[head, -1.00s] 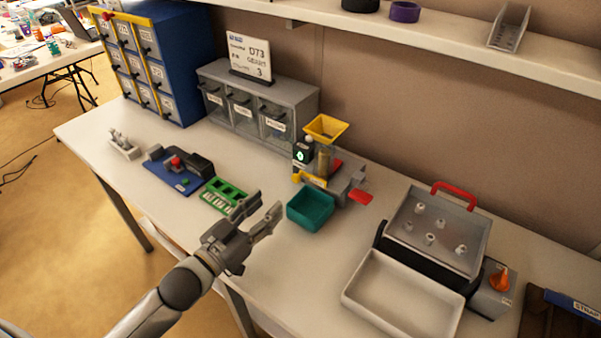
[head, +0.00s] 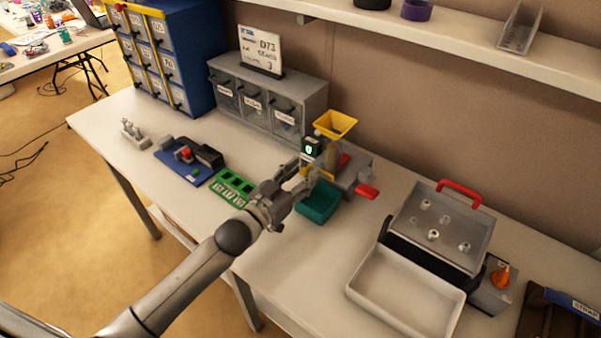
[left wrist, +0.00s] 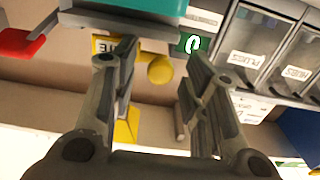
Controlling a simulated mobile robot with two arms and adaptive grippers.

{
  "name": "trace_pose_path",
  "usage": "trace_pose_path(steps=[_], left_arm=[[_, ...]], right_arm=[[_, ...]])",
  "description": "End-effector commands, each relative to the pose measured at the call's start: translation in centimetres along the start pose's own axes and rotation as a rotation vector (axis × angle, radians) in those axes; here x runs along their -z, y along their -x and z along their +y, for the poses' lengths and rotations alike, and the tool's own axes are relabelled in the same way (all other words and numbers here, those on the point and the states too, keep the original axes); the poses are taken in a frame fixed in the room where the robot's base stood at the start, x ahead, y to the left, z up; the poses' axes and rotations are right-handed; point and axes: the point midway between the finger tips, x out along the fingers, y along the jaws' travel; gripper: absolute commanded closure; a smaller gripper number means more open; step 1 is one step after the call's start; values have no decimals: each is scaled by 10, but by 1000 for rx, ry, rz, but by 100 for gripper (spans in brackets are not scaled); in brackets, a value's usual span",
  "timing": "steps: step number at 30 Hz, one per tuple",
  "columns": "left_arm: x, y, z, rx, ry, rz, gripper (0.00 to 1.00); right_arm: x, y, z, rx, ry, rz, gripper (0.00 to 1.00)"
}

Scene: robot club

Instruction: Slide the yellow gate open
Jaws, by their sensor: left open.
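The dispenser with a yellow funnel (head: 335,124) stands on the bench against the wall. Its yellow gate (head: 318,174) is low on the front, partly hidden by my fingers. In the left wrist view a labelled yellow plate (left wrist: 103,46) and a round yellow knob (left wrist: 160,69) show. My left gripper (head: 303,172) is open in front of the dispenser. In the left wrist view the knob appears between the two fingers (left wrist: 158,62); I cannot tell how deep, and I see no contact. My right gripper is not in view.
A teal bin (head: 318,203) sits just below the gate, close to my left gripper. A green tray (head: 232,187) and a blue board (head: 185,170) lie to the left. Grey drawers (head: 262,91) stand behind. A white tray (head: 405,290) is at right; bare bench lies between.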

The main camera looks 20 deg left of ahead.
Motion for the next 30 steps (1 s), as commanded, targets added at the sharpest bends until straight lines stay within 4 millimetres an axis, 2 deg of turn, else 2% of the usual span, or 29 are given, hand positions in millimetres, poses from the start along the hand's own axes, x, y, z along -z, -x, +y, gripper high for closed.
trace_pose_path(steps=[7,17,25,30], left_arm=[[0,0,0,0,0,0,58],[0,0,0,0,0,1,100],[0,0,-3,0,-2,0,100],[0,-1,-29,0,-7,-1,100]], right_arm=[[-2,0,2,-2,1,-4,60],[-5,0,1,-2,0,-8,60],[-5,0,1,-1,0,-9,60],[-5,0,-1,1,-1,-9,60]])
